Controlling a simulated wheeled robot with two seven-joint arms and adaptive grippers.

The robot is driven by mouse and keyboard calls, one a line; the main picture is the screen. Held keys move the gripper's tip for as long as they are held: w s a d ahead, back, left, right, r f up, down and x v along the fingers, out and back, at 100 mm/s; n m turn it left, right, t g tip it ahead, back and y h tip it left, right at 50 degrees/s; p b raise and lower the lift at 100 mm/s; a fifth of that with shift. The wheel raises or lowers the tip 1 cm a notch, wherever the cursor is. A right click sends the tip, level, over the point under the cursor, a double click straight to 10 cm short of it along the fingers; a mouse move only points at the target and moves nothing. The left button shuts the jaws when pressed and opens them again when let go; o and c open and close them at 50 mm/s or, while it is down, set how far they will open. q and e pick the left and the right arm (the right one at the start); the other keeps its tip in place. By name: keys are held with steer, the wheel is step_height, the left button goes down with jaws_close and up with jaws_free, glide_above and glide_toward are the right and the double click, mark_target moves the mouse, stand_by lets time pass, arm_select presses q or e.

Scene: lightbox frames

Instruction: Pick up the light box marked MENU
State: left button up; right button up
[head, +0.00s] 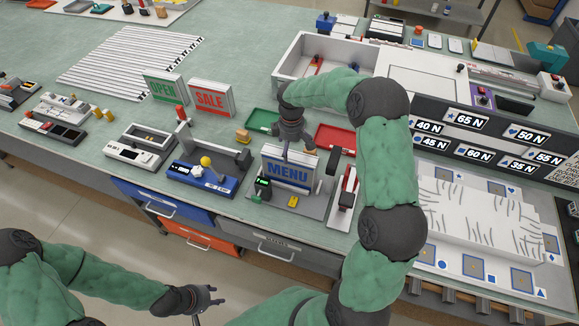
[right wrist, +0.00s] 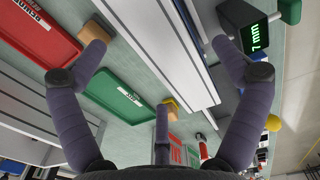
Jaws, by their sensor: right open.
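A small gauge reading 7 mm (right wrist: 255,38) is close beside the box. The OPEN (head: 165,88) and SALE (head: 211,98) light boxes stand behind left. A green tray (head: 262,120) and a red tray (head: 335,138) lie behind. A blue device (head: 203,178) is at left.

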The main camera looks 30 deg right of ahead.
mark_target(291, 152)
step_height(291, 152, down, 2)
steer(key=shift+w+f, duration=0.1)
steer(key=shift+f, duration=0.55)
step_height(291, 152, down, 4)
steer(key=shift+a+r, duration=0.1)
steer(key=c, duration=1.8)
